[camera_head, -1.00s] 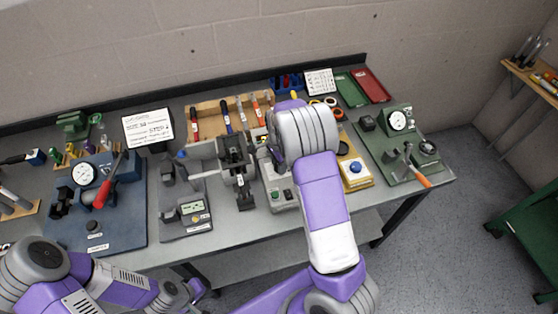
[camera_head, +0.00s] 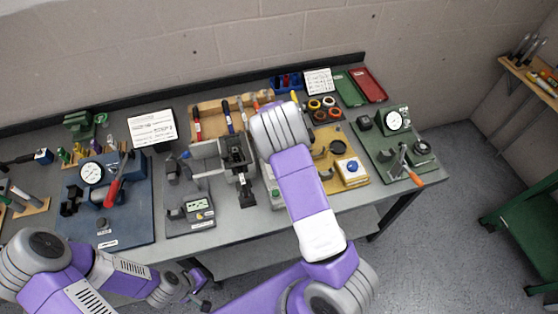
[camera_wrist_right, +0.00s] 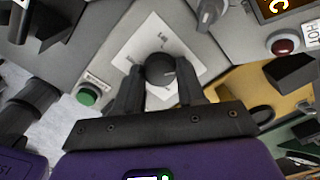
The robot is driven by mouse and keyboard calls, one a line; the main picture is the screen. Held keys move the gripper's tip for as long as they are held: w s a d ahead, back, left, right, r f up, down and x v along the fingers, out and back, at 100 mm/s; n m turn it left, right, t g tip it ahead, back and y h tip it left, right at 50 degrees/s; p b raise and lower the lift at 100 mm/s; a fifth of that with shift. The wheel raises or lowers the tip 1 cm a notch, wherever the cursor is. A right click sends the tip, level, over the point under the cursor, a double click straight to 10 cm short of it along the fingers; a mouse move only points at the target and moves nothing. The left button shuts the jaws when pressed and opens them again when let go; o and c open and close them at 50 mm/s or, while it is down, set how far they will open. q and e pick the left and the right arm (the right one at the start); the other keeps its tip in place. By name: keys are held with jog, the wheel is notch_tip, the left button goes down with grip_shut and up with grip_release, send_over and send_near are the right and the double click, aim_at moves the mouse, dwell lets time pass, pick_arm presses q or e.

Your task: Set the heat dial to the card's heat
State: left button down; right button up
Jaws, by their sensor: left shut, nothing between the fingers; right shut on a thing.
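A round dark dial knob (camera_wrist_right: 160,68) sits on a white scale plate (camera_wrist_right: 157,44) on a grey box in the right wrist view. My right gripper (camera_wrist_right: 160,82) has its fingers on either side of the knob and is shut on it. The scale marks are too small to read. In the head view my right wrist covers the dial and fingers. A white card (camera_head: 152,127) with printed lines stands at the back left of the bench; its text is not legible. My left gripper (camera_head: 201,303) is shut and empty, low in front of the bench.
Close to the dial are a green button (camera_wrist_right: 87,95), a grey switch knob (camera_wrist_right: 209,14), a red lamp (camera_wrist_right: 284,43) beside a HOT label and an orange-lit display (camera_wrist_right: 278,8). A blue gauge station (camera_head: 130,225) and a green one (camera_head: 372,158) flank the bench's middle.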

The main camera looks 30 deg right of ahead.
jog(key=shift+m, duration=0.6)
jog(key=o, duration=1.1)
jog(key=shift+c, duration=0.2)
notch_tip(320, 180, up, 8)
jog(key=shift+f, duration=0.2)
jog(key=shift+f, duration=0.1)
